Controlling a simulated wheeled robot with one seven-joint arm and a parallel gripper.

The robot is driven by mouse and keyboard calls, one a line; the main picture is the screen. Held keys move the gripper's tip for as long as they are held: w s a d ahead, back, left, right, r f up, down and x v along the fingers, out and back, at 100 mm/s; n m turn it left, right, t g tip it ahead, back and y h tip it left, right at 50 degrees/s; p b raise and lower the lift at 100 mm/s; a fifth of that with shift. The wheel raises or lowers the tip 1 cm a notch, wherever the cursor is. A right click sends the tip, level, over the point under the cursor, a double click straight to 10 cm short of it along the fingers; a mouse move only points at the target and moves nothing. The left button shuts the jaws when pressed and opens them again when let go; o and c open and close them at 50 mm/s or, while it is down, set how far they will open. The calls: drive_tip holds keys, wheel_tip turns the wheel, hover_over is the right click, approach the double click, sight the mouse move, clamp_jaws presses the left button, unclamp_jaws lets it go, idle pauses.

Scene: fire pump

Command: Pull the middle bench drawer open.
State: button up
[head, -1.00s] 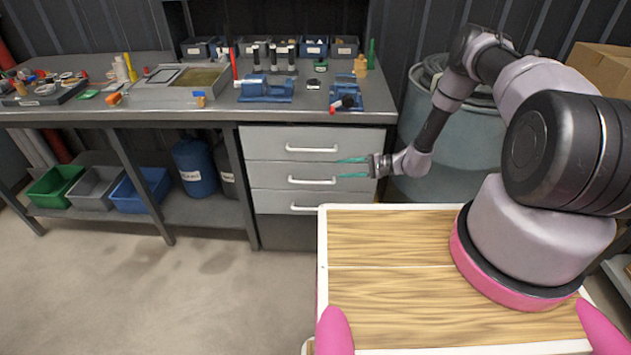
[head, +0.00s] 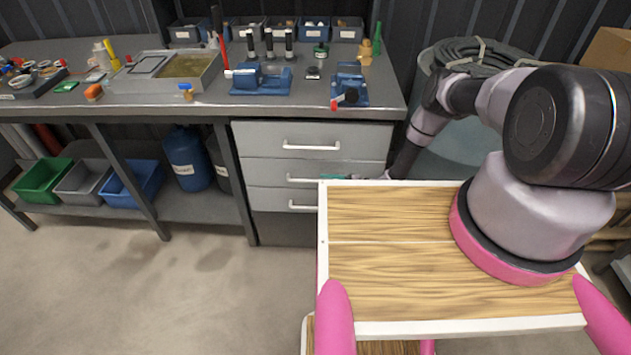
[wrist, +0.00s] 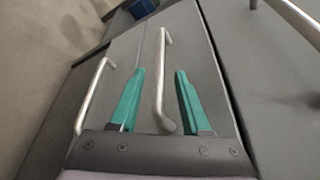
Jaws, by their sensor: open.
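The middle bench drawer (head: 262,172) is the second of the stacked grey drawers under the bench, and its front looks flush with the others. Its silvery bar handle (wrist: 161,85) runs between the two teal fingers of my gripper (wrist: 159,72) in the wrist view. The fingers stand open, one on each side of the bar, with a visible gap on both sides. In the head view only a bit of teal finger (head: 331,176) shows by the right part of the handle (head: 298,180). The rest of my gripper is hidden behind my wooden deck.
The top drawer's handle (head: 311,146) and bottom drawer's handle (head: 301,207) lie above and below. A blue vise (head: 262,80) and other tools are on the bench top (head: 200,106). A large drum (head: 465,145) stands right of the drawers. Floor is clear at front left.

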sight(316, 181)
drive_tip(key=shift+x, duration=2.35)
clamp_jaws()
